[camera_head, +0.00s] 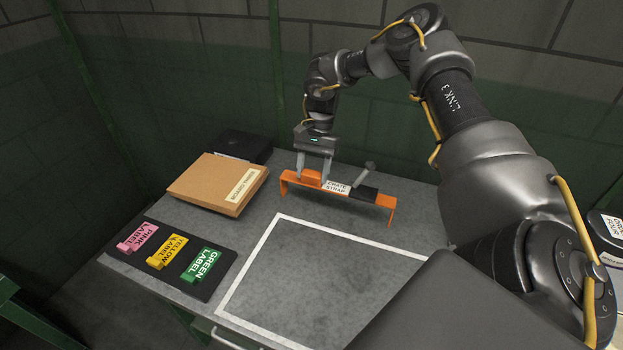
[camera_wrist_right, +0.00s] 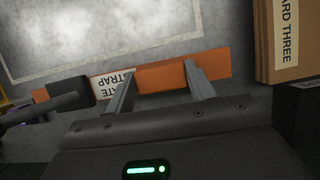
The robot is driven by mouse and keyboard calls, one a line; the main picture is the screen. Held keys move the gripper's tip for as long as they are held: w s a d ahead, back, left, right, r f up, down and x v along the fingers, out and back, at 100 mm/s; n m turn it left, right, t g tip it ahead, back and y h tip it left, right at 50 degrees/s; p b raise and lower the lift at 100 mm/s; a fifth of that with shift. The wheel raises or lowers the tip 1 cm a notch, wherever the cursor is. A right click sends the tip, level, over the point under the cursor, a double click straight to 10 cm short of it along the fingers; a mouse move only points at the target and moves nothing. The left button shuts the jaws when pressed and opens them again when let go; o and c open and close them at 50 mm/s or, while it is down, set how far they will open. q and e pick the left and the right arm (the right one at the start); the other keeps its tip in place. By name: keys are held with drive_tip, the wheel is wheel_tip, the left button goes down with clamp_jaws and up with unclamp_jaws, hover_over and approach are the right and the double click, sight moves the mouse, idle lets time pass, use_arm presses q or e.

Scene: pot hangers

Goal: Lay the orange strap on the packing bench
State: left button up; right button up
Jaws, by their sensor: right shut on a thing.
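The orange strap (camera_head: 377,201) is a stiff bridge-like band with bent-down ends, a white "CRATE STRAP" label and a black buckle with a raised lever. It is at the back of the grey packing bench (camera_head: 330,270), behind a white outlined rectangle; I cannot tell whether its ends touch the bench. My right gripper (camera_head: 313,177) points down and is shut on the strap's thicker orange part, left of the label. In the right wrist view, the strap (camera_wrist_right: 160,76) lies between the two fingers (camera_wrist_right: 160,84). My left gripper is not in view.
A cardboard box (camera_head: 205,183) and a black box (camera_head: 243,146) stand at the back left. A black tray (camera_head: 172,280) with pink, yellow and green labels lies front left. The white rectangle's inside is clear. A labelled item (camera_head: 610,227) shows at the right edge. Walls stand behind.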

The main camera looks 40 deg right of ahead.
drive_tip(key=shift+w+f, duration=0.2)
drive_tip(key=shift+f, duration=0.2)
wheel_tip(320, 180, down, 2)
drive_tip(key=shift+f+p, duration=0.15)
drive_tip(key=shift+p, duration=0.35)
drive_tip(key=shift+f, duration=0.3)
drive_tip(key=o, duration=1)
drive_tip(key=shift+f, duration=0.1)
